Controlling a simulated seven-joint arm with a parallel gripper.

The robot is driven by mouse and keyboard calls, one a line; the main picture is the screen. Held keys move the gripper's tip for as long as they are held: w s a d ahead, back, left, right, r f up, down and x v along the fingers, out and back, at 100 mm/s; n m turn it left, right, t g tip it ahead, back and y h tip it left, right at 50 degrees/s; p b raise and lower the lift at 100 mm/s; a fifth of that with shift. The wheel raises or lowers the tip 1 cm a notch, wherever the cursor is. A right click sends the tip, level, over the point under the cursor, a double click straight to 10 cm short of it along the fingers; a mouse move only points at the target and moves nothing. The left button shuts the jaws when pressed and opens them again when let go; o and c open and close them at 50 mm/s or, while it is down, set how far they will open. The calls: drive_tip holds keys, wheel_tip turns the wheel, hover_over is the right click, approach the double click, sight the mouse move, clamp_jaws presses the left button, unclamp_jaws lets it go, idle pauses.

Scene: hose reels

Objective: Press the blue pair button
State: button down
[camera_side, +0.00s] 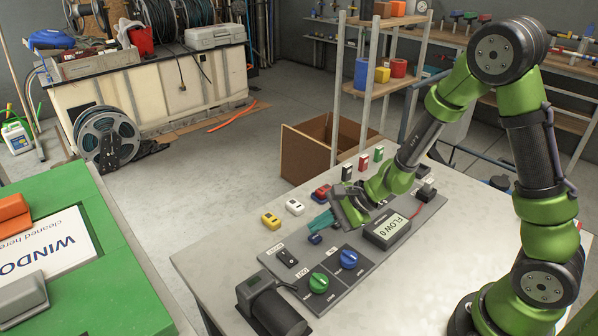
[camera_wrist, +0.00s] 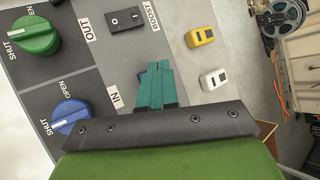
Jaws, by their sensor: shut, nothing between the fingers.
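My gripper (camera_side: 321,221) is shut, its teal fingers together and empty, pointing down at the grey control panel (camera_side: 354,262). A small dark-blue piece (camera_side: 315,239) on the panel, which looks like the blue button, sits right by the fingertips. In the wrist view the gripper (camera_wrist: 158,68) covers most of that spot; only a blue edge (camera_wrist: 141,76) shows beside the fingers. I cannot tell whether the fingertips touch it. No label on it is readable.
The panel carries a green knob (camera_side: 318,283), a blue knob (camera_side: 348,258), a black rocker switch (camera_side: 287,257) and a display reading FLOW 0 (camera_side: 387,231). A yellow block (camera_side: 270,220) and a white block (camera_side: 294,207) stand behind it. A dark cylinder (camera_side: 273,306) lies at the front.

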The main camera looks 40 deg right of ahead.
sight(319, 238)
drive_tip(key=shift+f, duration=0.1)
idle(0.7)
drive_tip(key=shift+f, duration=0.35)
drive_tip(key=shift+f, duration=0.4)
idle(0.8)
drive_tip(key=shift+r, duration=0.85)
drive_tip(key=shift+r, duration=2.5)
